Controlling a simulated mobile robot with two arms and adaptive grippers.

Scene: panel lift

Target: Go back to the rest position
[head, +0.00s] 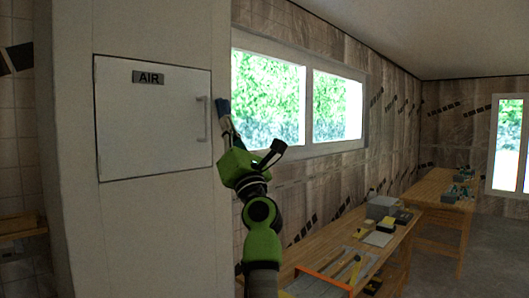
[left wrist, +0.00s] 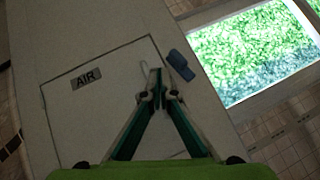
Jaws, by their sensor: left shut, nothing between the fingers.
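The white panel (head: 150,128) is labelled AIR and has a vertical handle (head: 202,119) on its right side. It lies flush in the pale cabinet and looks shut. It also shows in the left wrist view (left wrist: 105,105), tilted. My left gripper (head: 231,128) is raised, just right of the panel in the head view. In the left wrist view its fingertips (left wrist: 155,77) are together and empty, in front of the panel's handle side. Contact with the handle cannot be told. My right gripper is not in view.
A blue object (left wrist: 181,65) is at the cabinet right of the panel, close to my left gripper. A window (head: 337,105) is behind my arm. A wooden bench (head: 400,250) with tools and boxes runs along the right wall. A second table (head: 432,190) stands farther back.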

